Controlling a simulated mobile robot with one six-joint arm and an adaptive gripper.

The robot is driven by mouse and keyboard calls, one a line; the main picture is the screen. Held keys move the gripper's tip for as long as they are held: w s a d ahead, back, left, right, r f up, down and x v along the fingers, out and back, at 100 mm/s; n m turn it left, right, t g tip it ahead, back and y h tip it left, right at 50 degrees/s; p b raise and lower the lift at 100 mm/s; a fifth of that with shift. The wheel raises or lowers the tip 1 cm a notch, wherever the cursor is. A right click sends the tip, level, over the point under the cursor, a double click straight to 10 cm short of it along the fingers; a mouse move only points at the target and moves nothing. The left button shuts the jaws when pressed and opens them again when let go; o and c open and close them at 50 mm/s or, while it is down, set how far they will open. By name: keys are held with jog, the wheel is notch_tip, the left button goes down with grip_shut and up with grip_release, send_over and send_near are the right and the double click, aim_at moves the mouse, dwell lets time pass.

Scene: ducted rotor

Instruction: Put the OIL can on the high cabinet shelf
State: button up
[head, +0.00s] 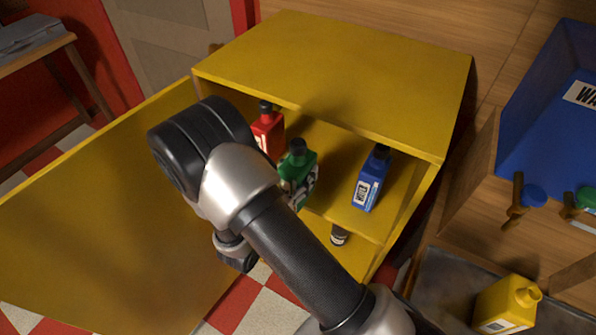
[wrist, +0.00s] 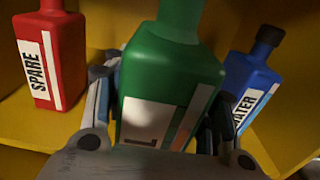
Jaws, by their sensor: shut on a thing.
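The green can (head: 297,165) with a dark cap is inside the yellow cabinet (head: 340,75), at its high shelf (head: 335,205). In the wrist view the green can (wrist: 172,75) stands close between the fingers of my gripper (wrist: 168,100), which is shut on it. Its label is mostly hidden by the gripper; I cannot read it fully. The can looks nearly upright. I cannot tell whether its base touches the shelf. In the head view my arm hides the gripper.
A red SPARE can (wrist: 50,55) stands left of the green can, and a blue WATER can (head: 370,180) right. A small container (head: 339,235) is lower down. The cabinet door (head: 90,215) is open. A yellow can (head: 506,305) and blue bin (head: 550,110) are at right.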

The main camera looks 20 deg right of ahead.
jog(key=shift+w+d, duration=0.1)
jog(key=f+b+x, duration=0.1)
jog(key=b+x, duration=0.1)
jog(key=x, duration=1.1)
jog(key=shift+w+d+f+b, duration=0.3)
jog(key=shift+f, duration=0.05)
jog(key=shift+f+b, duration=0.6)
dwell(1.1)
jog(key=o, duration=1.7)
jog(key=o, duration=0.6)
jog(key=shift+f, duration=0.1)
